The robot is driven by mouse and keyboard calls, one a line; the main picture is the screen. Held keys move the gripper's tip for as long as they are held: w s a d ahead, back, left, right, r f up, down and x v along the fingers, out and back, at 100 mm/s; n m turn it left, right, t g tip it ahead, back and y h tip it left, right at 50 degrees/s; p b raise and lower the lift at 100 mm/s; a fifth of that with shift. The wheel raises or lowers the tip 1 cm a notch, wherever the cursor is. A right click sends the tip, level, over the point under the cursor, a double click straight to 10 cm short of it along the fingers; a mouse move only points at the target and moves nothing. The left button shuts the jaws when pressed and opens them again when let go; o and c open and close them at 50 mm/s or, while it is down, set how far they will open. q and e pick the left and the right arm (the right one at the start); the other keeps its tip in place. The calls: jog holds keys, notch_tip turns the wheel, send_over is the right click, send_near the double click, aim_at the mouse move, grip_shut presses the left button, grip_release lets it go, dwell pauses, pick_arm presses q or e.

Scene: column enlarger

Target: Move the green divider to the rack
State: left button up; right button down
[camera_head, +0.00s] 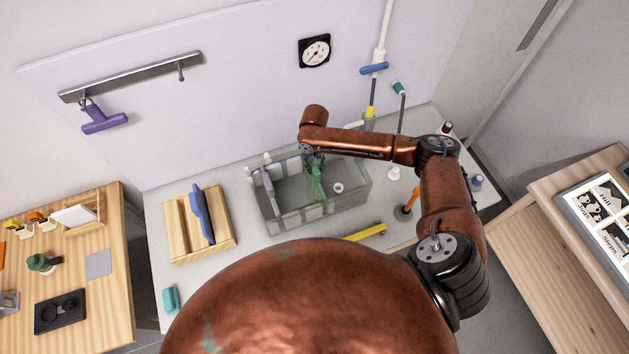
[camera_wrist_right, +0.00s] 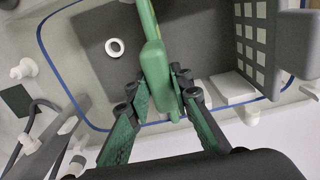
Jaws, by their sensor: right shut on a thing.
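The green divider (camera_head: 316,182) is in the clear tank (camera_head: 362,198) in the head view. In the wrist view the divider (camera_wrist_right: 155,68) runs between the fingers of my right gripper (camera_wrist_right: 160,95), which is shut on it. In the head view my right gripper (camera_head: 314,160) reaches down into the tank from above. I cannot tell whether the divider touches the tank floor. The wooden rack (camera_head: 178,243) stands on the counter left of the tank, with a blue divider (camera_head: 203,216) upright in it. My left gripper is not in view.
A grey divider (camera_head: 268,190) stands at the tank's left end, and a white ring (camera_head: 338,188) lies inside. A yellow bar (camera_head: 365,232) lies in front of the tank. A teal block (camera_head: 170,299) sits at the counter's front left. A narrow clear strip separates rack and tank.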

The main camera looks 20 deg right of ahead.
jog(key=shift+r+p, duration=0.4)
jog(key=shift+p, duration=0.05)
dwell(0.6)
jog(key=shift+r+p, duration=1.6)
jog(key=shift+p, duration=0.15)
jog(key=shift+r+p, duration=0.9)
jog(key=shift+r, duration=0.45)
notch_tip(320, 180, up, 9)
jog(key=shift+f, duration=0.2)
jog(key=shift+r, duration=2.6)
